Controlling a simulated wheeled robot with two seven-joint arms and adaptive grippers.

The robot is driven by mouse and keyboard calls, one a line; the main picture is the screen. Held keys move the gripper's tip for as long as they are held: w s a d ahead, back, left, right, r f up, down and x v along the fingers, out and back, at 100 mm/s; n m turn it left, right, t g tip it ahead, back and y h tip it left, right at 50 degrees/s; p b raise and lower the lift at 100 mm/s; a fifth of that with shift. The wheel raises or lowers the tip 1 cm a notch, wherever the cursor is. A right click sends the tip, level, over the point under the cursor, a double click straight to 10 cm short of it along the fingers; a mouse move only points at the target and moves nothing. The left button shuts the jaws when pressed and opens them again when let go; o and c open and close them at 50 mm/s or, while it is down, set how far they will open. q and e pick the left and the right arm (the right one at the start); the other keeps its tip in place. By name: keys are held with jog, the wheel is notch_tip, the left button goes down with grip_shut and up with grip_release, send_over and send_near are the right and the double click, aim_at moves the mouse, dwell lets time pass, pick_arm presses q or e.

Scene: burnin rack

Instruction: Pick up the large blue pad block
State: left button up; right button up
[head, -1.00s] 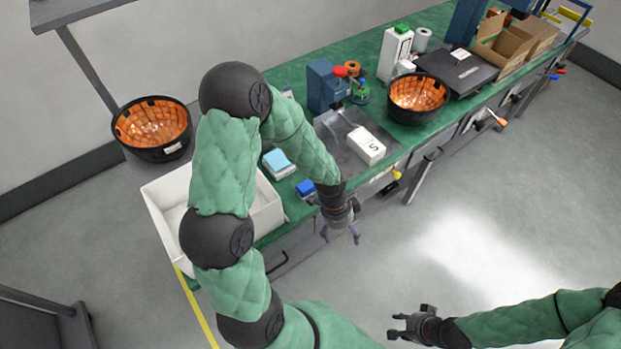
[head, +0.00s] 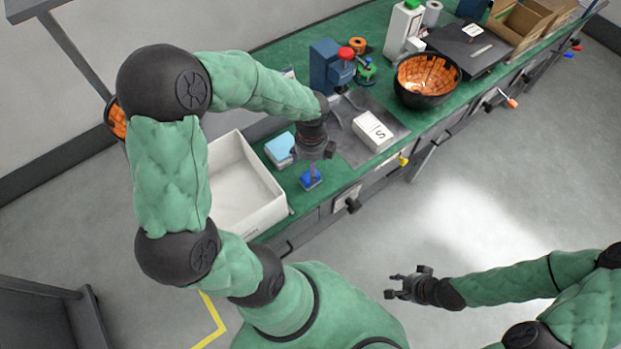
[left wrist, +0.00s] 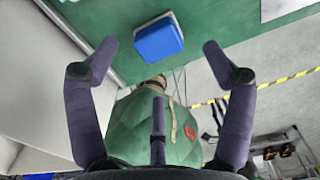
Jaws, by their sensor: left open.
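Two blue blocks are on the green bench. A bigger light-blue one (head: 279,148) lies beside the white bin, just left of my left gripper (head: 312,170). A smaller, deeper-blue one (head: 312,183) lies near the bench's front edge, below that gripper's fingers, which partly cover it. Contact is not visible. My right gripper (head: 396,284) looks open and empty over the floor, away from the bench.
The white bin (head: 268,178) stands left of the blocks. A white box marked S (head: 373,131) lies on a grey plate to the right. A blue press with a red knob (head: 329,65) and a black bowl with orange lining (head: 430,75) stand further back.

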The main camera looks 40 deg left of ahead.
aim_at(305, 179)
pick_arm(q)
notch_tip(305, 179, down, 7)
jog(key=b, duration=0.2)
jog(key=shift+s+r+b, duration=0.15)
jog(key=shift+r+b, duration=0.05)
jog(key=shift+b, duration=0.15)
jog(key=shift+r, duration=0.1)
jog(key=c, duration=1.4)
